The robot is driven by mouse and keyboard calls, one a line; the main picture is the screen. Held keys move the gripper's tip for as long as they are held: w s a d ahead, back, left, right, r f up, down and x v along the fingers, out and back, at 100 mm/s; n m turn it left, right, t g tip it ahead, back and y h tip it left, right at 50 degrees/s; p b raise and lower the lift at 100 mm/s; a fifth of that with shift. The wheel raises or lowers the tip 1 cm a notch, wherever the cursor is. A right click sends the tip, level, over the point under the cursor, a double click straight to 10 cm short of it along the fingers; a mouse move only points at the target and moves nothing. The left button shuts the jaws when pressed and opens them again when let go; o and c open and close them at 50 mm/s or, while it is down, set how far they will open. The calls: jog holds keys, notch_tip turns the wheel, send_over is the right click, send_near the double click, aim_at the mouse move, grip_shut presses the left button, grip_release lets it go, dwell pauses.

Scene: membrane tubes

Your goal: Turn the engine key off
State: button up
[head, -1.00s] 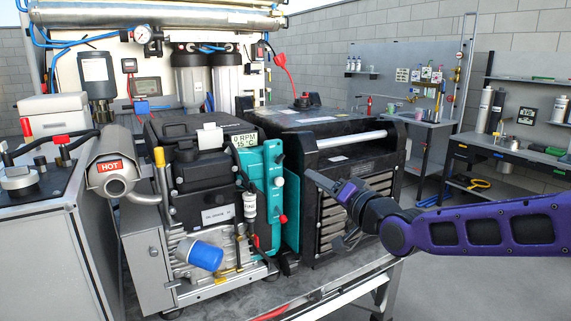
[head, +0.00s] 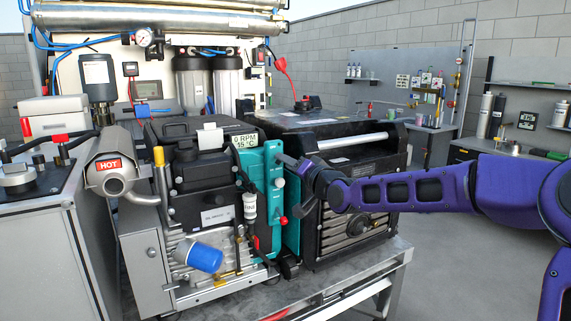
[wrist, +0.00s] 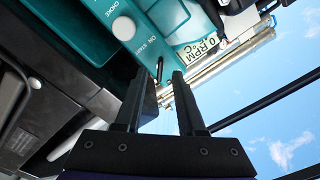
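The engine key (wrist: 160,69) is a small dark upright piece on the teal control panel (wrist: 95,40), beside ON and START lettering, in the wrist view. My gripper (wrist: 159,76) is open, with its two dark fingertips either side of the key; a gap shows between them, and I cannot tell whether either touches it. In the head view the teal panel (head: 254,190) stands at the centre, and my gripper (head: 284,161) reaches its upper right edge from the right. The key is not discernible there.
The display (head: 245,141) above the panel reads 0 RPM and 15 °C. A round choke knob (wrist: 124,28) sits near the key. A red-tipped lever (head: 283,219) is below my gripper. A black louvred unit (head: 345,150) stands right, and an exhaust marked HOT (head: 110,165) left.

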jog(key=shift+w+a, duration=0.4)
jog(key=shift+w, duration=0.2)
grip_shut()
